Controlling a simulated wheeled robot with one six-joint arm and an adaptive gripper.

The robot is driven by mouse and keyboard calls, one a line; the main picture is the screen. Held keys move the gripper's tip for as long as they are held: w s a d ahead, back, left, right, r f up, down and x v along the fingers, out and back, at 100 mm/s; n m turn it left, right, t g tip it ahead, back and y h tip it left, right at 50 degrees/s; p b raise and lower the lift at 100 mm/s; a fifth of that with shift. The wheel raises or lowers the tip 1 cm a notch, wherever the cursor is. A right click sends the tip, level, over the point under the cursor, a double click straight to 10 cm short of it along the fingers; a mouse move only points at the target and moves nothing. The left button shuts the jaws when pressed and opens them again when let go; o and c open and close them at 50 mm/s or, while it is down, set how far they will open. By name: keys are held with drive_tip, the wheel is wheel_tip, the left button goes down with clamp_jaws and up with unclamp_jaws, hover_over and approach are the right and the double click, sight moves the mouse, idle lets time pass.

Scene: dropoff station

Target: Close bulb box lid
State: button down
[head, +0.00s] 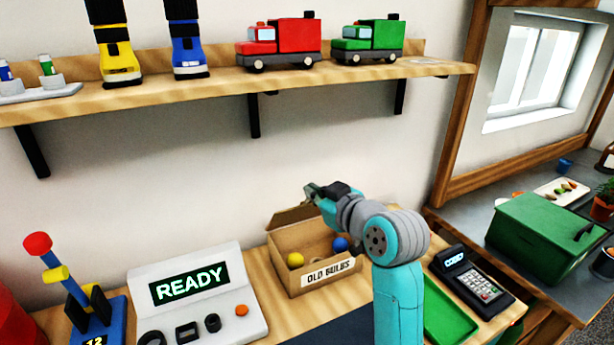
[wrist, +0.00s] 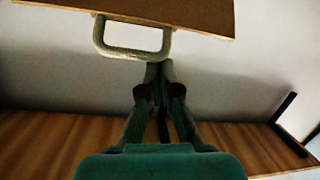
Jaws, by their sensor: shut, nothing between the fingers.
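The bulb box (head: 330,276) is an open cardboard box labelled OLD BULBS on the wooden counter. A yellow bulb (head: 295,260) and a blue bulb (head: 340,244) show inside. Its lid (head: 291,216) stands raised at the back. My gripper (head: 312,190) is shut and empty, above the box near the lid's upper edge. In the wrist view a brown panel, apparently the lid (wrist: 150,12), fills the top, with a grey loop handle (wrist: 131,53). My gripper's closed fingertips (wrist: 159,70) are beside the handle's lower right corner; I cannot tell whether they touch. My arm hides the box's right side.
A wall shelf (head: 220,82) with boots and toy trucks runs above the box. A console reading READY (head: 198,290) stands to the left. A card terminal (head: 471,280) and green tray (head: 447,312) are to the right. A green case (head: 535,232) sits on the side table.

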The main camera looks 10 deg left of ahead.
drive_tip(key=s+d+f+t+y, duration=0.1)
drive_tip(key=s+d+f, duration=0.1)
drive_tip(key=f, duration=0.5)
drive_tip(key=s+d+f+t+y, duration=0.1)
drive_tip(key=s+d+f, duration=0.2)
drive_tip(key=s+f, duration=0.2)
drive_tip(key=shift+f+t, duration=0.3)
drive_tip(key=shift+f, duration=0.75)
drive_tip(key=shift+s, duration=0.1)
drive_tip(key=v, duration=1.2)
drive_tip(key=shift+f, duration=0.1)
